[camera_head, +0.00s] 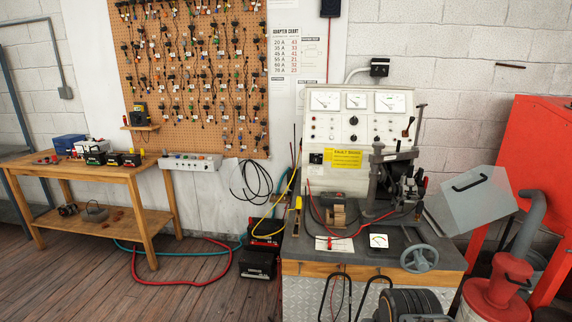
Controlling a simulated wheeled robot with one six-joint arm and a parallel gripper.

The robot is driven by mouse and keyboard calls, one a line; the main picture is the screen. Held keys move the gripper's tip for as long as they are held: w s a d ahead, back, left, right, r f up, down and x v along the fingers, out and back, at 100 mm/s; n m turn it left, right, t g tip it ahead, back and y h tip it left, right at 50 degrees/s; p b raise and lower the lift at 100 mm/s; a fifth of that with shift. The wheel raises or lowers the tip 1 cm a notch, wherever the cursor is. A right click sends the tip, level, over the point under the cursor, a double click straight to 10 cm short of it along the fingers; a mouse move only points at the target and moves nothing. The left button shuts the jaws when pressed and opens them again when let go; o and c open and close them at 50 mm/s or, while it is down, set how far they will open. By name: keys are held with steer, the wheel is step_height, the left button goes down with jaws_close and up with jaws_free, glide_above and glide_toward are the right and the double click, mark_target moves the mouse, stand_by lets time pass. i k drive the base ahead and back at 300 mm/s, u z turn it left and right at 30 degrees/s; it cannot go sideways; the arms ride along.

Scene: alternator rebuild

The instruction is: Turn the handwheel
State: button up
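The handwheel (419,258) is a grey spoked wheel at the front right of the test bench (303,247). It stands tilted at the bench edge, just right of a small white gauge (378,241). Nothing touches its rim in this view. My gripper is not in view, so its state and its place relative to the wheel do not show.
A tilted clear guard (470,200) with a black handle is right of the bench. A red cabinet (545,150) and red canister (498,290) stand farther right. A wooden table (100,180) is at left.

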mark_target(423, 266)
steer(key=z, duration=0.8)
steer(key=i, duration=0.35)
steer(key=u, duration=0.8)
